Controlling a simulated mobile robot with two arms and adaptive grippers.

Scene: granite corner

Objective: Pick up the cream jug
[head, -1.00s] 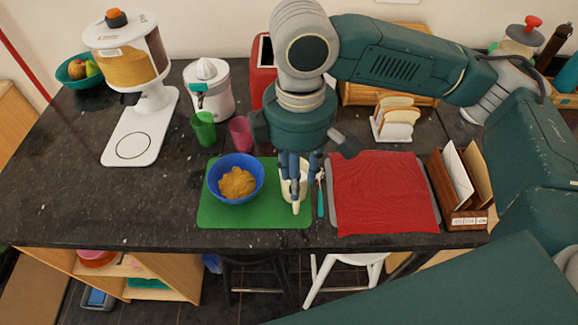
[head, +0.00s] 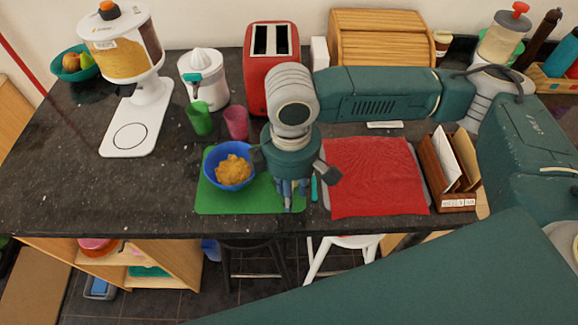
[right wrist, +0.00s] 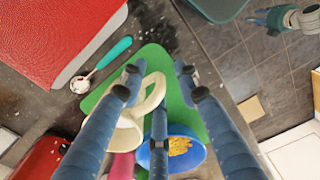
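The cream jug (right wrist: 128,132) shows in the right wrist view, its handle loop (right wrist: 153,92) between my right gripper's fingers. My right gripper (right wrist: 159,75) is open, with one finger left of the handle, one right and a third below. Whether any finger touches the jug is unclear. In the head view my right gripper (head: 290,195) points down over the green mat (head: 225,205) and hides the jug. A small blue and grey part at the top right of the right wrist view looks like my left gripper (right wrist: 272,17); its opening cannot be made out.
A blue bowl (head: 231,167) of yellow-brown food stands left of my right gripper. A teal-handled spoon (head: 314,188) and a red cloth (head: 375,178) lie to its right. Green (head: 199,118) and pink (head: 236,123) cups stand behind.

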